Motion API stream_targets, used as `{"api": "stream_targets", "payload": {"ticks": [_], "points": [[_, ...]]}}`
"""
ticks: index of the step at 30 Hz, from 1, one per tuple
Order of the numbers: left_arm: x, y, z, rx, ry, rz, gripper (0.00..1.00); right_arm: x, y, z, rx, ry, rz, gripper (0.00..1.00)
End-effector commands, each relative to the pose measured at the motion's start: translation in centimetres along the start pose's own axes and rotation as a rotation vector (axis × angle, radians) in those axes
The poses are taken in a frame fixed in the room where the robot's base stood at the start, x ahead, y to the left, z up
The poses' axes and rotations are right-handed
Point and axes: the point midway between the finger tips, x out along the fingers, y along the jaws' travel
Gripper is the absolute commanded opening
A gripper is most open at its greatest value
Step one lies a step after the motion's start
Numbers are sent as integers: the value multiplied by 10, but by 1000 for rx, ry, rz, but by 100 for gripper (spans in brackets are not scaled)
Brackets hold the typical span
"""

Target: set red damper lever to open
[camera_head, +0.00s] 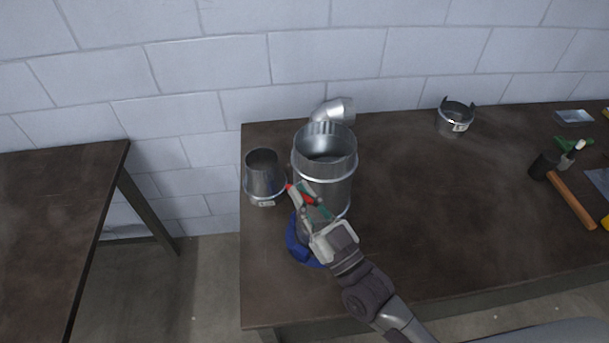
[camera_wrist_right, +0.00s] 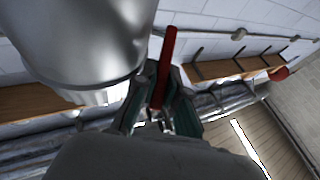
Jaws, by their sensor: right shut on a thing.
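The red damper lever (camera_head: 298,194) shows at the front left side of the large metal duct (camera_head: 336,184), which stands upright on the dark table. In the right wrist view the lever (camera_wrist_right: 166,62) rises as a red bar between the fingers, beside the shiny duct wall (camera_wrist_right: 90,40). My right gripper (camera_head: 309,203) is shut on the lever; it also shows in the right wrist view (camera_wrist_right: 158,100). The fingers hide the lower part of the lever. My left gripper is not in view.
A smaller metal duct piece (camera_head: 264,180) stands close left of the large duct, and a metal elbow (camera_head: 336,108) lies behind it. A blue cloth (camera_head: 296,245) lies below my right gripper. A collar (camera_head: 455,120) and a hammer (camera_head: 570,197) are farther right; the table's middle is clear.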

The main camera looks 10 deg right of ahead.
Motion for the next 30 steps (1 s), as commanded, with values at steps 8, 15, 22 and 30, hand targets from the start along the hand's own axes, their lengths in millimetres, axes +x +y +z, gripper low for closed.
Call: {"api": "stream_targets", "payload": {"ticks": [8,15,22,30], "points": [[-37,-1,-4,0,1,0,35,7,0,-8,1,-138,2,0],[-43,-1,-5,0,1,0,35,8,0,-7,0,-196,1,0],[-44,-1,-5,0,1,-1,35,8,0,-6,0,-207,0,0],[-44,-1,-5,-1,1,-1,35,8,0,-6,0,-206,0,21]]}}
